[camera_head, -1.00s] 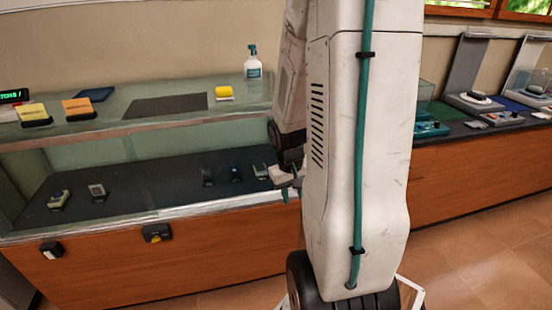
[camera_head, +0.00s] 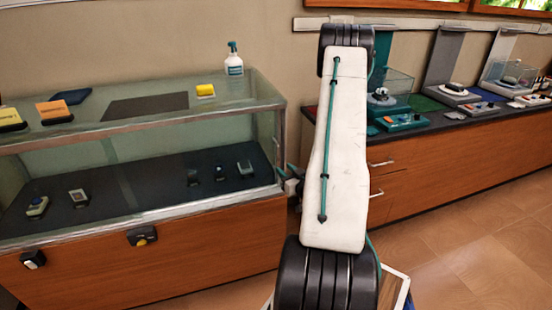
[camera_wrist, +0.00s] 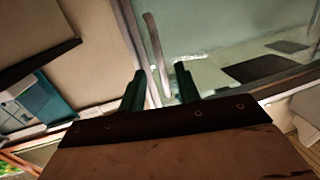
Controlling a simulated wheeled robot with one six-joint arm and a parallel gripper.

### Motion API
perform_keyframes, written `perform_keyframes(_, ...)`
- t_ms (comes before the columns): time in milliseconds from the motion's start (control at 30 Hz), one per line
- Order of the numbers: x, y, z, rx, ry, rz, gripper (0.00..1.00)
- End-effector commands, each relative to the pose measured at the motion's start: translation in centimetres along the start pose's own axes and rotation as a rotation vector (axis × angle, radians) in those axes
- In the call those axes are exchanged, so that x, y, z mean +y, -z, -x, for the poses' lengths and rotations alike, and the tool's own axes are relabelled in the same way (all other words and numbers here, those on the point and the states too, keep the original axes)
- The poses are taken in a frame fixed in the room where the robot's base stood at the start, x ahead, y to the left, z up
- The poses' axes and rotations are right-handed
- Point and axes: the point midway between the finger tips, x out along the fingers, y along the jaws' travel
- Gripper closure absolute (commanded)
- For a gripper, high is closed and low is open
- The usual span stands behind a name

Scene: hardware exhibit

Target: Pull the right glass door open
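The glass display case (camera_head: 145,110) stands at the left in the head view. Its right glass panel (camera_head: 215,145) forms the right part of the front, and I see no clear gap along it. My gripper (camera_head: 283,172) is by the case's right front edge, partly hidden behind my arm. In the wrist view my gripper (camera_wrist: 160,85) has its two teal fingers apart. A slim upright bar (camera_wrist: 153,42), which looks like a door handle, runs toward the space between the fingertips beside the metal frame. I cannot tell whether the fingers touch it.
Several small devices lie inside the case. A wooden counter (camera_head: 450,165) with exhibits runs along the right. The tiled floor (camera_head: 470,240) at the lower right is clear.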

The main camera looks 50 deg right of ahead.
Motion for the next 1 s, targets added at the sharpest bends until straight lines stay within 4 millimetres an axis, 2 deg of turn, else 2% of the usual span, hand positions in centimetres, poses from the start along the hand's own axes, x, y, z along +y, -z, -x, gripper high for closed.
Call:
perform_keyframes(167,0.0,1.1,-0.8,0.052,-0.001,0.004,0.67)
perform_keyframes(500,-0.1,1.3,-6.0,0.049,0.001,0.005,0.67)
perform_keyframes(600,0.0,1.4,-7.0,0.049,-0.001,0.005,0.67)
perform_keyframes(733,0.0,1.4,-7.7,0.048,-0.001,0.004,0.67)
perform_keyframes(967,0.0,1.4,-7.8,0.047,-0.002,0.004,0.67)
perform_keyframes(1000,0.0,1.4,-7.8,0.047,-0.002,0.004,0.73)
